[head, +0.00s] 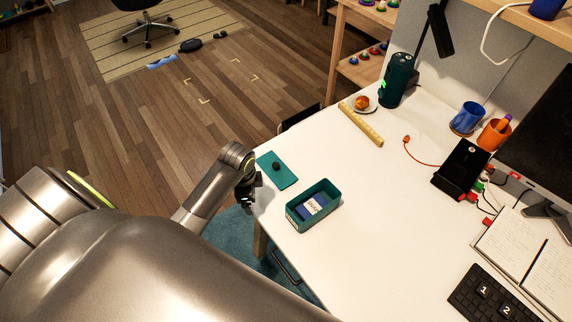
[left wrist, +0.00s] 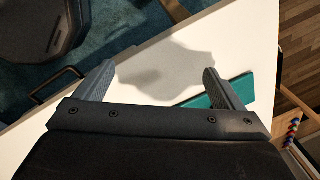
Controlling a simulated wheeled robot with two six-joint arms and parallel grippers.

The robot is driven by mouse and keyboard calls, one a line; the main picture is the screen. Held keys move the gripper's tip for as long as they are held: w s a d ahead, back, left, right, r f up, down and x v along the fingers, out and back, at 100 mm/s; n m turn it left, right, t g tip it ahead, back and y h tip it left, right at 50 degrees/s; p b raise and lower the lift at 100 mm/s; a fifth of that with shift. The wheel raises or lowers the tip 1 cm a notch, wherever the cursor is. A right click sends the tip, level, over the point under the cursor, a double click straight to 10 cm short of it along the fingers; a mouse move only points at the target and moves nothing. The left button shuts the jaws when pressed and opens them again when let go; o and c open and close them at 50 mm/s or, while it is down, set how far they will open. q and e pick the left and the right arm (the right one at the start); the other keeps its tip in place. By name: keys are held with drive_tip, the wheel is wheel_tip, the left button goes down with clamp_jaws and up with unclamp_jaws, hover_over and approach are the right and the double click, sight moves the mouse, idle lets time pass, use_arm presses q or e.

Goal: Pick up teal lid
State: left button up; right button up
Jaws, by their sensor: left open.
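The teal lid (head: 284,175) lies flat on the white table near its left edge, with a dark round knob (head: 276,166) on top. In the left wrist view the lid (left wrist: 238,88) shows partly behind the right finger. My left gripper (head: 248,193) is just left of the lid in the head view, at the table edge. Its fingers (left wrist: 158,82) are spread with nothing between them but table and shadow. The open teal box (head: 322,196) stands right of the lid, with a blue and white item (head: 311,206) inside. My right gripper is not in view.
A yellow ruler (head: 361,124), a plate with an orange-red item (head: 362,103) and a dark green cylinder (head: 397,80) are at the back. A black stand (head: 461,168), notebook (head: 527,250) and keyboard (head: 490,296) are on the right. The table's middle is clear.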

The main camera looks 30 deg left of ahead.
use_arm(q)
drive_tip(key=w+a+r+m, duration=0.1)
drive_tip(key=w+r+m, duration=0.5)
drive_tip(key=w+r, duration=0.25)
wheel_tip(320, 180, up, 6)
drive_tip(key=m+g, duration=0.2)
drive_tip(key=m, duration=0.3)
hover_over(270, 162)
drive_tip(key=shift+h, duration=0.3)
drive_tip(key=f+b, duration=0.7)
drive_tip(key=b, duration=0.1)
drive_tip(key=f+b, duration=0.4)
drive_tip(key=shift+d+f, duration=0.25)
drive_tip(key=shift+f, duration=0.05)
wheel_tip(270, 162, down, 4)
drive_tip(key=shift+s+a+r, duration=0.1)
drive_tip(key=shift+s, duration=0.05)
drive_tip(key=shift+f, duration=0.65)
drive_tip(key=c, duration=1.1)
drive_tip(key=shift+o, duration=0.2)
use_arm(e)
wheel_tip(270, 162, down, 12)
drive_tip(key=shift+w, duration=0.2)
use_arm(q)
drive_tip(key=shift+r, duration=0.15)
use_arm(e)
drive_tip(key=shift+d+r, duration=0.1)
